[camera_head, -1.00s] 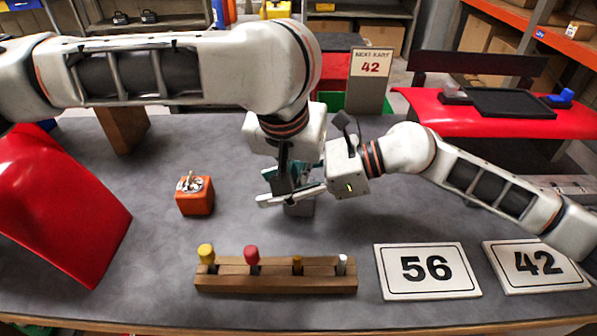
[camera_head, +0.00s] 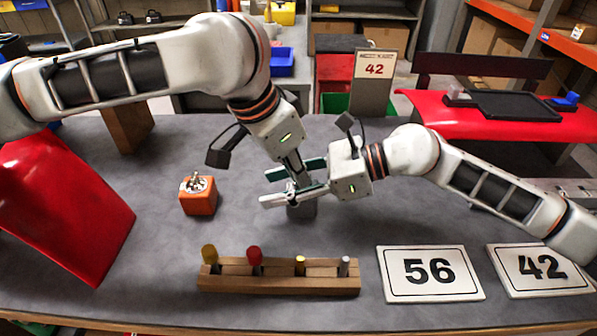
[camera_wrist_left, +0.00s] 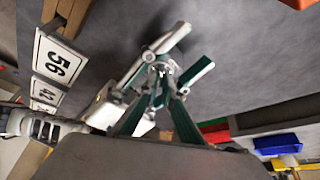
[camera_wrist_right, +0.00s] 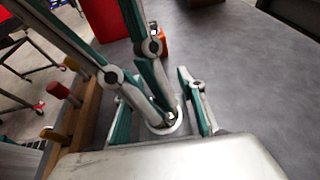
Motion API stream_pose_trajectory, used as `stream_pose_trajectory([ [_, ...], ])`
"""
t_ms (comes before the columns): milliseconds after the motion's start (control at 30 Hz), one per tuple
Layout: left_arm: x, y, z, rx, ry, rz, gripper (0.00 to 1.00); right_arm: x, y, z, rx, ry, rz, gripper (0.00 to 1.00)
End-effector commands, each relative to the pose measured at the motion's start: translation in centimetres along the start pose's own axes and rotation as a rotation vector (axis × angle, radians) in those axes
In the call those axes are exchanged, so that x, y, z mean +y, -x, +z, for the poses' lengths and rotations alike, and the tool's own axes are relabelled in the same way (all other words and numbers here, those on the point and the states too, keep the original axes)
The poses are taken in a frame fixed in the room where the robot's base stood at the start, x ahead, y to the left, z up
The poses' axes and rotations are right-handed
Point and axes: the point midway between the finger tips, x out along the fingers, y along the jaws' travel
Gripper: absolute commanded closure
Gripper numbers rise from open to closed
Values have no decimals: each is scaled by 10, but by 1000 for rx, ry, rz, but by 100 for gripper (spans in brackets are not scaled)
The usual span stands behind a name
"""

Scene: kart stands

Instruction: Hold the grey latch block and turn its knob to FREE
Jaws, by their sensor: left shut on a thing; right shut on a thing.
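The grey latch block (camera_head: 301,212) stands on the grey table, mostly hidden by both grippers. My right gripper (camera_head: 293,196) comes in from the right and is shut around the block's sides. My left gripper (camera_head: 298,184) reaches down from above, tilted, and is shut on the knob on top. In the right wrist view a pale round dial (camera_wrist_right: 174,128) shows under the left fingertips. The knob and its markings are too covered to read. In the left wrist view the left fingers (camera_wrist_left: 160,70) converge over the block.
An orange block (camera_head: 198,202) with a metal-topped dial stands to the left. A wooden rack (camera_head: 280,284) with several coloured pegs is in front. Plates 56 (camera_head: 428,272) and 42 (camera_head: 540,268) lie at right. A red panel (camera_head: 60,205) stands at far left.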

Motion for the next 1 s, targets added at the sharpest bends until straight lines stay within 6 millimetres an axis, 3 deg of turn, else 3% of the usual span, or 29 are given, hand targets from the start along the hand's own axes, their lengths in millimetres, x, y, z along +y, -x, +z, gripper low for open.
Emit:
stream_pose_trajectory([
  [533,-1,-1,2,-3,-24,9,100,-3,2,-1,2,-1,-6,86],
  [600,-1,0,1,-3,-23,9,78,-3,2,-1,2,-1,-6,86],
  [1000,0,0,1,-1,-24,11,76,-1,0,-1,1,-1,-2,86],
])
